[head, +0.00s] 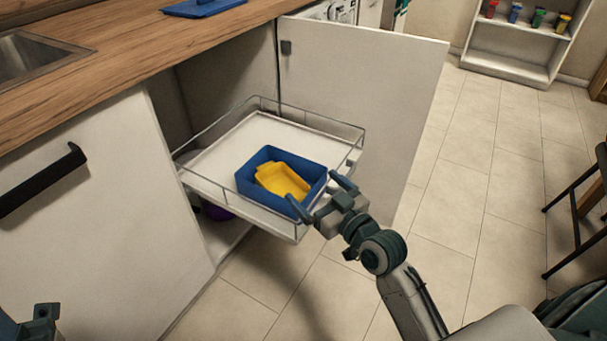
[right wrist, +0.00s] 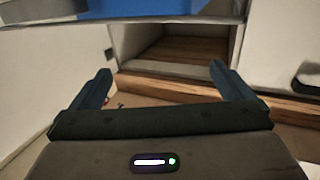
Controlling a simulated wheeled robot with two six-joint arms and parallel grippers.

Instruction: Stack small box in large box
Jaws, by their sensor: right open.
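A blue large box (head: 262,193) sits on the pulled-out wire-railed shelf of the cabinet. A yellow small box (head: 284,181) lies inside it, a little tilted. The blue box also shows at the top edge of the right wrist view (right wrist: 155,8). My right gripper (head: 319,195) is open and empty, at the near right corner of the blue box. In the right wrist view its fingers (right wrist: 162,85) are spread with nothing between them. A part at the bottom left corner of the head view (head: 35,322) seems to be my left gripper; its fingers cannot be made out.
The pull-out shelf (head: 215,163) has wire rails around it. An open white cabinet door (head: 365,95) stands behind and right of it. A wooden counter (head: 120,45) is at upper left. A dark stool (head: 575,215) is at right. The tiled floor between is clear.

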